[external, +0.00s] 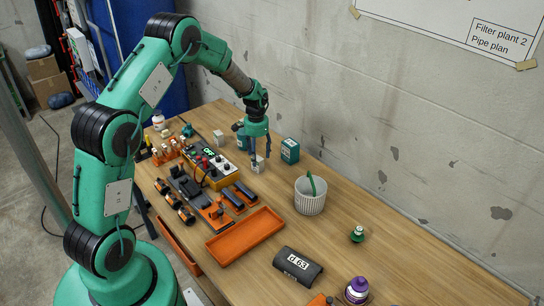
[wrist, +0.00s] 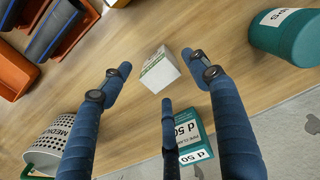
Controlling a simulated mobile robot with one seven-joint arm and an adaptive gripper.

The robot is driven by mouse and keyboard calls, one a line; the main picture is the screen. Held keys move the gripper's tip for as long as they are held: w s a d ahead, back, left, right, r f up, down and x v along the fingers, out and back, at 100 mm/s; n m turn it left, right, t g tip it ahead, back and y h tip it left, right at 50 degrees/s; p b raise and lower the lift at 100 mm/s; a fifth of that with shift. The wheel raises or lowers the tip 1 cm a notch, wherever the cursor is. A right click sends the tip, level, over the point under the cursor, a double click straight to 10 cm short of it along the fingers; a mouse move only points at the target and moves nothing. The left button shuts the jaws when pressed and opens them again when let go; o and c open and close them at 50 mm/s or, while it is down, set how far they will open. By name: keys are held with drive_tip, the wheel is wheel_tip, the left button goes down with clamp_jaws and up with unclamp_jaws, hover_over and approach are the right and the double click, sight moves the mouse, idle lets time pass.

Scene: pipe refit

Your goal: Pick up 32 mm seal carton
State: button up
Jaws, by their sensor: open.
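A small white carton (wrist: 159,70) with a band of greenish print lies on the wooden table in the wrist view, ahead of and between my fingertips. Its print is too small to read. In the external view what looks like the same white carton (external: 257,164) sits just below my gripper (external: 258,150). In the wrist view the blue fingers of my gripper (wrist: 157,83) are spread apart, with nothing held between them. A gap seems to remain between the fingertips and the carton.
A teal box marked d 50 (wrist: 195,128) stands close beside my fingers. A teal container (wrist: 278,40) stands at the upper right. A white perforated basket (external: 310,198), an orange tray (external: 245,236) and a control box (external: 210,163) are nearby. The wall lies behind.

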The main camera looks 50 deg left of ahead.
sight(258, 161)
drive_tip(key=shift+f+b, duration=0.45)
drive_tip(key=shift+f, duration=1.5)
drive_tip(key=c, duration=1.4)
